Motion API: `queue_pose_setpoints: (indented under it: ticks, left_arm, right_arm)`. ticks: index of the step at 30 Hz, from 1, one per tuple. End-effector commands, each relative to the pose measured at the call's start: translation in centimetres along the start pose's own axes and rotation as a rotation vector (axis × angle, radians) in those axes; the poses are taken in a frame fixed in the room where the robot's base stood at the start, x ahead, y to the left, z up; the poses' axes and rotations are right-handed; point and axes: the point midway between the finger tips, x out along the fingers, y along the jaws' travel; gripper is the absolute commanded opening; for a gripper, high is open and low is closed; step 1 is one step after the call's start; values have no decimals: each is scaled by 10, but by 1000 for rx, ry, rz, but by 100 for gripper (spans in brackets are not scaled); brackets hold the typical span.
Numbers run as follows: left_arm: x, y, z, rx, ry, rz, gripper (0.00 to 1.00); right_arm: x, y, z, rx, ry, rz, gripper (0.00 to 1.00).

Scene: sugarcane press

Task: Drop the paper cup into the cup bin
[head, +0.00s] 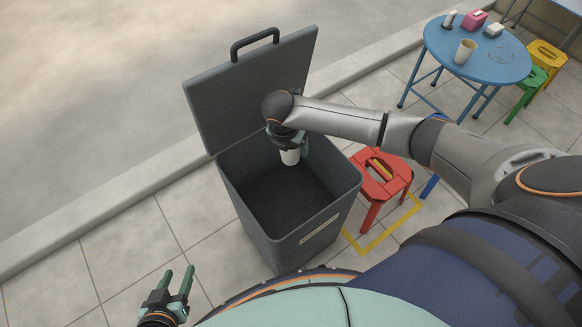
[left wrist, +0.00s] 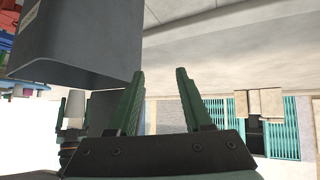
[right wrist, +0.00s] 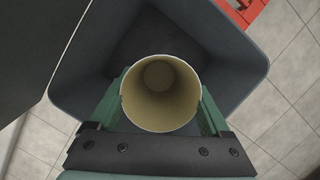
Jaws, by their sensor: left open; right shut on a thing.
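The paper cup (head: 290,156) is white outside. In the right wrist view I look down into its open, empty, tan inside (right wrist: 160,92). My right gripper (head: 288,143) is shut on the cup, one green finger on each side, and holds it upright within the bin's opening, above the floor. The cup bin (head: 318,236) is a dark grey square bin with its hinged lid (head: 255,90) standing open at the back; its inside looks empty. It also shows in the right wrist view (right wrist: 225,50). My left gripper (head: 178,283) is open and empty, low at the left, outside the bin.
A red stool (head: 385,178) stands close to the right of the bin, beside a yellow floor marking (head: 370,247). A blue round table (head: 480,62) with another cup (head: 465,51) and small items is at the upper right. Tiled floor left of the bin is clear.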

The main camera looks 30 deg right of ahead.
Motion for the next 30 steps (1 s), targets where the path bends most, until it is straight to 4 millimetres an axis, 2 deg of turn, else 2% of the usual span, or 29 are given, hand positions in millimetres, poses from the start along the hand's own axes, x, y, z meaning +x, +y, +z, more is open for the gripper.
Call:
queue_pose_setpoints:
  ticks: [5,12,15,30]
  left_arm:
    - [6,-2,8,3,-2,-2,50]
    - [21,-8,31,2,-3,-10,50]
    - [17,-11,11,19,54,-18,50]
    - [5,-20,-66,103,351,-49,50]
  right_arm:
    - [10,1,-1,-32,1,9,29]
    - [38,1,-9,-31,1,8,29]
    - [35,1,-8,-30,0,8,29]
    - [48,1,-12,-29,0,8,29]
